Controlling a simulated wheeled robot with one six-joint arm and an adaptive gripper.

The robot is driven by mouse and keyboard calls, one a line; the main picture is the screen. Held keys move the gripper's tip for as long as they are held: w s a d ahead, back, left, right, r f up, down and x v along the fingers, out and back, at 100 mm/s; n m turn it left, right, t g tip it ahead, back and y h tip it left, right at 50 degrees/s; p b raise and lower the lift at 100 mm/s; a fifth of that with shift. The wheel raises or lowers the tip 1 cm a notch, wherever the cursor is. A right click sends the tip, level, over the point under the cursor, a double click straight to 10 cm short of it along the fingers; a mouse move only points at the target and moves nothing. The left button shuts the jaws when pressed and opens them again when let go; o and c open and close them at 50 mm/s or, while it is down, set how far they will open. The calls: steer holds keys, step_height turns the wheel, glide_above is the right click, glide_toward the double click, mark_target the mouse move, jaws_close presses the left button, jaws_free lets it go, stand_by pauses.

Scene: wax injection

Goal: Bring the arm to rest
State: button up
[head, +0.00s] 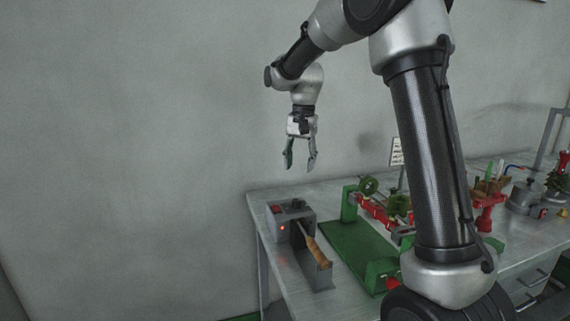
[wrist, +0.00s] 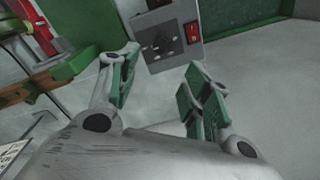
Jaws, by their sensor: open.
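My gripper (head: 301,165) hangs fingers-down in the head view, above the far left part of the bench and clear of it. Its two fingers are apart with nothing between them. In the wrist view the gripper (wrist: 160,95) shows its green-lined fingers spread. My arm is raised and bent over the bench in the head view.
The metal bench (head: 345,292) carries a grey device (head: 291,213) with a wooden-handled tool (head: 314,246). A green and red machine (head: 378,205) stands right of it. A grey box with a red switch (wrist: 193,32) shows in the wrist view. Open wall lies left.

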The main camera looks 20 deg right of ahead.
steer(key=s+d+r+n+t, duration=0.1)
steer(key=s+d+n, duration=0.1)
steer(key=s, duration=0.9)
steer(key=s+d+r+n+t, duration=0.1)
steer(key=s+d+n, duration=0.1)
steer(key=s, duration=0.9)
steer(key=s+d+r+n+t, duration=0.1)
steer(key=s+d+n+t, duration=0.1)
steer(key=s, duration=0.8)
steer(key=shift+s+d+n, duration=0.4)
steer(key=shift+d+n, duration=0.1)
steer(key=shift+d, duration=0.3)
